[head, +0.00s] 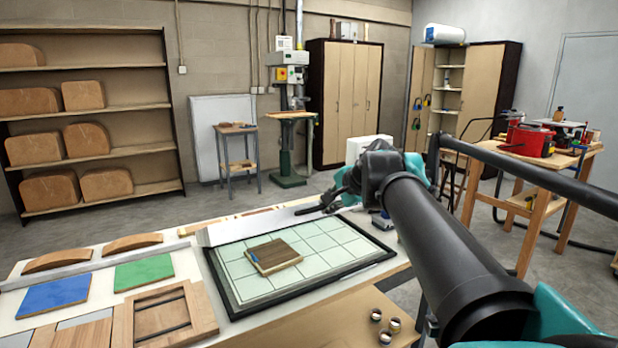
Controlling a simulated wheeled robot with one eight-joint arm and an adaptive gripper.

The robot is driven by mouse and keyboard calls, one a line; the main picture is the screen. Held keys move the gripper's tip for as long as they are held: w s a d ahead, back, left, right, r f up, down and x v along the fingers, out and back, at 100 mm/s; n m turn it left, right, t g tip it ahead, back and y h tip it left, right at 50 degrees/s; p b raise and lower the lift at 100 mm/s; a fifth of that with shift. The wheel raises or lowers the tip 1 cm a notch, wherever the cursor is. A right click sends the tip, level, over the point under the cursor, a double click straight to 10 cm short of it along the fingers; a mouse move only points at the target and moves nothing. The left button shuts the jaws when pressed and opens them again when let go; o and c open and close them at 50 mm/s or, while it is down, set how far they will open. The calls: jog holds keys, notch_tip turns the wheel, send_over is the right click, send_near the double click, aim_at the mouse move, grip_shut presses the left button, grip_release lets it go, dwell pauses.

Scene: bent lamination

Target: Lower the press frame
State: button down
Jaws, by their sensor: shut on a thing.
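The press bed (325,287) lies on the bench, a pale green gridded surface with a black border. A square wooden piece (276,255) with a small blue mark rests on it. A pale, thin panel (250,226), seemingly the raised press frame, stands along the bed's far edge; its exact tilt is hard to read. My gripper (320,207) reaches in from the right, its dark fingers pointing left at this panel's upper edge. It is shut on that edge, as far as I can see; my arm hides part of the contact.
A blue square (53,296), a green square (144,272), curved wooden pieces (57,260) and a wooden frame form (162,315) lie left of the bed. Small cups (385,337) stand at the front right. A dark bar (530,175) crosses the right side.

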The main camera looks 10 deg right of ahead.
jog(key=s+d+f, duration=0.1)
jog(key=s+f, duration=0.2)
jog(key=f, duration=0.6)
jog(key=s+d+f, duration=0.1)
jog(key=s+f, duration=0.2)
jog(key=f, duration=0.7)
jog(key=shift+s+d+f, duration=0.15)
jog(key=shift+s+f, duration=0.15)
jog(key=shift+s, duration=0.1)
jog(key=c, duration=2.2)
grip_release()
jog(key=shift+f, duration=0.1)
jog(key=o, duration=0.7)
jog(key=shift+c, duration=0.2)
jog(key=v, duration=1.2)
